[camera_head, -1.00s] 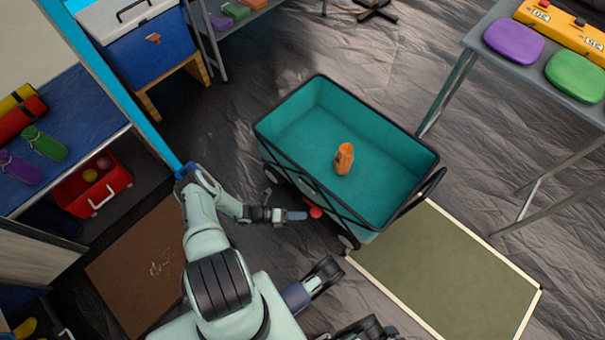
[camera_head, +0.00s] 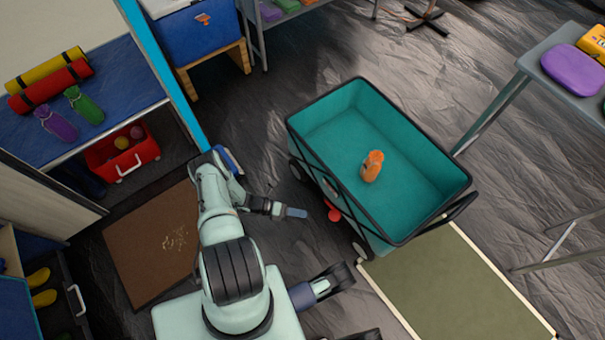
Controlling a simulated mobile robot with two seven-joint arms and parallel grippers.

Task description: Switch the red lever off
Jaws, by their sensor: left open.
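No red lever can be made out for sure. A small round red part (camera_head: 333,214) shows low beside the near left side of the teal wagon (camera_head: 418,185), partly hidden by it; I cannot tell what it is. My left gripper (camera_head: 297,213) is open and empty, pointing right, over the dark floor. In the picture it is left of the red part and apart from the wagon.
An orange object (camera_head: 372,166) lies in the wagon. A green mat (camera_head: 450,290) is at the lower right and a brown mat (camera_head: 150,245) at the left. A red crate (camera_head: 122,165) stands under the blue-topped counter (camera_head: 125,90). A grey table (camera_head: 560,80) stands at the right.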

